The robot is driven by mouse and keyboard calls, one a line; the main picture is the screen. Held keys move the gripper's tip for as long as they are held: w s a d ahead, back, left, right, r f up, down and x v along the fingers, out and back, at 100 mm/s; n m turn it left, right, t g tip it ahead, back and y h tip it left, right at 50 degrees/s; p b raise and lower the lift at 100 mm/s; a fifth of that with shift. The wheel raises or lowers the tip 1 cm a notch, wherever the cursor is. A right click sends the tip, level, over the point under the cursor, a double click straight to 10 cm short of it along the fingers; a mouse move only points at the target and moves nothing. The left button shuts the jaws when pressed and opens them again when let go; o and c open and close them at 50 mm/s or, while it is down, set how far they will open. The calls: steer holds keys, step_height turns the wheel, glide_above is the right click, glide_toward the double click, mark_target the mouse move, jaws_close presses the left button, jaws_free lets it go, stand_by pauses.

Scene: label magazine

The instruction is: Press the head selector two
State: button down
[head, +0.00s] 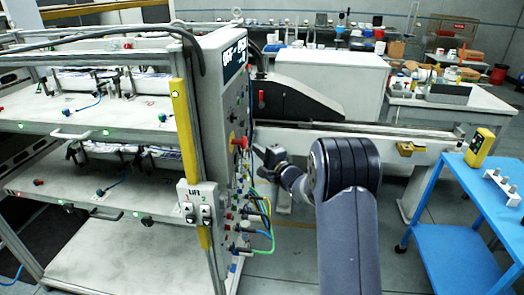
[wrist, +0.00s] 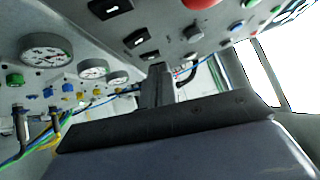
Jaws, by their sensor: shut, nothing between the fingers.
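The control panel (head: 233,110) stands on the right end of the rack and faces my arm at a steep angle. In the wrist view a slanting row of black rocker-like switches shows on the panel: a near one (wrist: 110,8), a middle one (wrist: 135,40) and a far one (wrist: 150,55). I cannot read their labels, so I cannot tell which is head selector two. My gripper (head: 262,160) is beside the panel face in the head view. In the wrist view its fingers (wrist: 158,78) are shut and empty, close to the far switch. Whether they touch the panel is unclear.
Pressure gauges (wrist: 46,53), a green button (wrist: 14,80) and a grey knob (wrist: 193,33) surround the switches. Coloured hoses (head: 262,215) hang from the lower panel. A lift box (head: 197,205) is on the yellow post. A blue cart (head: 455,200) stands at right.

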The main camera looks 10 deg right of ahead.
steer(key=r+b+v, duration=0.1)
steer(key=b+v, duration=0.1)
steer(key=v, duration=0.8)
steer(key=shift+r, duration=0.35)
